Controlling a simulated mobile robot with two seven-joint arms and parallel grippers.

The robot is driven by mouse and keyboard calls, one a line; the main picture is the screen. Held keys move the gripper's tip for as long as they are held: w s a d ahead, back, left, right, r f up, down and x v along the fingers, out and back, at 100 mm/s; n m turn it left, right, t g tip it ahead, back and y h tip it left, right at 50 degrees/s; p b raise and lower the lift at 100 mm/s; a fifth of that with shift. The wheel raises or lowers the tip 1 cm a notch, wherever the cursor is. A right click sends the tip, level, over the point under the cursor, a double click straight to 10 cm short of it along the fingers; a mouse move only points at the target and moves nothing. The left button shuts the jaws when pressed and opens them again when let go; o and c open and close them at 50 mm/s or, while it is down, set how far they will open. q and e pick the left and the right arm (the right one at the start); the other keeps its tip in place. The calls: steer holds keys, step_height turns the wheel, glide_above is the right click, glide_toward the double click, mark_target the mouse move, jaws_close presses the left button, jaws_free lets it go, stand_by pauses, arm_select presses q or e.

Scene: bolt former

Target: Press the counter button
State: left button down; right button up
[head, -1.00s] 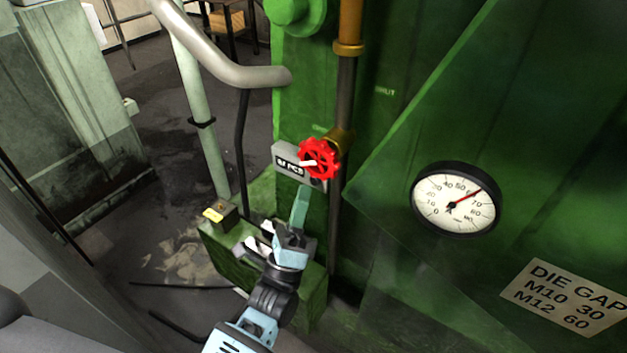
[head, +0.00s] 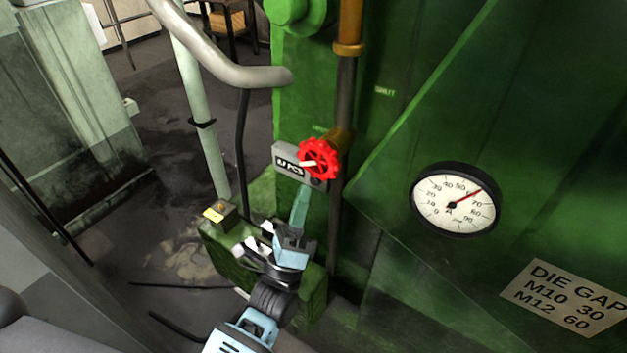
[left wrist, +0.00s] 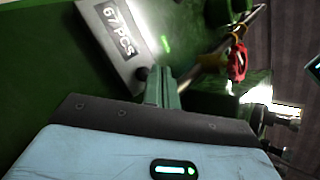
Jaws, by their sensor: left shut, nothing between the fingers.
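The counter is a grey box with a dark display (head: 290,162) on the green machine, left of the red valve wheel. In the left wrist view its display (left wrist: 117,31) reads 67 PCS. A small dark round button (head: 316,183) shows at the box's lower right corner, just below the wheel; it also shows in the left wrist view (left wrist: 142,73). My left gripper (head: 304,190) is shut and empty, its green fingers pointing up at that corner. Its fingertips (left wrist: 158,72) appear very close to the button; I cannot tell whether they touch. My right gripper is not in view.
The red valve wheel (head: 318,159) sticks out close above the fingertips. A vertical pipe (head: 346,100) runs behind it. A pressure gauge (head: 455,200) and a die gap label (head: 567,296) are to the right. A pale handrail (head: 225,72) stands to the left.

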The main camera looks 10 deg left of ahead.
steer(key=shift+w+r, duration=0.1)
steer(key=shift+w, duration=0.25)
arm_select(q)
steer(key=shift+w, duration=0.2)
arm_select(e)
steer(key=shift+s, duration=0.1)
arm_select(q)
steer(key=shift+w+d, duration=0.15)
steer(key=shift+w, duration=0.05)
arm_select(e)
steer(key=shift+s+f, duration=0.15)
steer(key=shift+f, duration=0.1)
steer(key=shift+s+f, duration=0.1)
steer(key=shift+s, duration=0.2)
arm_select(q)
steer(key=shift+w+d, duration=0.1)
steer(key=shift+w, duration=0.3)
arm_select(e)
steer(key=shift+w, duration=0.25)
arm_select(q)
steer(key=shift+s, duration=0.1)
stand_by(0.5)
steer(key=shift+s+a, duration=0.2)
steer(key=shift+s, duration=0.55)
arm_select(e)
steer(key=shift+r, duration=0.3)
